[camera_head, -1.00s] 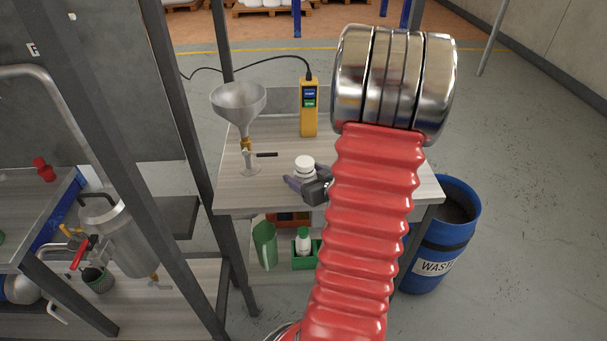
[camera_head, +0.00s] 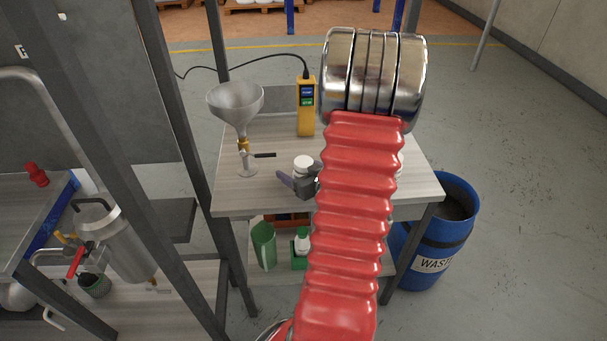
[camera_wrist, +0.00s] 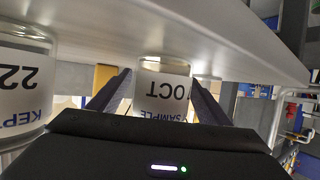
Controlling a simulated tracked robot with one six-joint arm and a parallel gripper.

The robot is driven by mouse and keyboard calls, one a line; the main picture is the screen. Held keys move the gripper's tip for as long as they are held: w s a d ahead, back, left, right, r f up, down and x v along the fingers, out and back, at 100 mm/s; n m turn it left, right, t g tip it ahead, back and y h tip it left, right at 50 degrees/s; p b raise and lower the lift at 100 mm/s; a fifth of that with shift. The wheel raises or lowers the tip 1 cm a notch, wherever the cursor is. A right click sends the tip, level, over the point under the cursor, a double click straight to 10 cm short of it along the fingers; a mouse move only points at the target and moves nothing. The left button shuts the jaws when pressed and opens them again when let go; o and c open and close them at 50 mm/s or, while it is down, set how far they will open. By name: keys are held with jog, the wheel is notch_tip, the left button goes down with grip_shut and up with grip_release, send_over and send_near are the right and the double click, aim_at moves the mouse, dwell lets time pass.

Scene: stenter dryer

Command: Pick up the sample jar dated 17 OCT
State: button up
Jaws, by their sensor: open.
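A clear sample jar (camera_wrist: 163,88) with a white label stands between the open fingers of my gripper (camera_wrist: 158,98) in the wrist view. Its label appears upside down and reads "OCT" and "SAMPLE"; the day number cannot be read. In the head view a white-capped jar (camera_head: 303,162) stands on the bench behind my gripper (camera_head: 297,184), which is at bench-top height. The gripper's right part is hidden by my red arm sleeve. A second jar (camera_wrist: 22,82), marked "22" and "KEPT", stands at the left of the wrist view, outside the fingers.
A metal funnel (camera_head: 236,103) on a stand and a yellow handheld meter (camera_head: 306,108) stand on the bench top (camera_head: 240,200). A white object (camera_head: 401,160) shows partly behind my arm. Dark frame posts rise at left. A blue waste drum (camera_head: 440,235) stands at right.

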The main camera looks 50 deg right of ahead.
jog(key=c, duration=1.4)
jog(key=shift+o, duration=0.2)
jog(key=shift+r, duration=0.15)
notch_tip(320, 180, up, 18)
dwell(0.6)
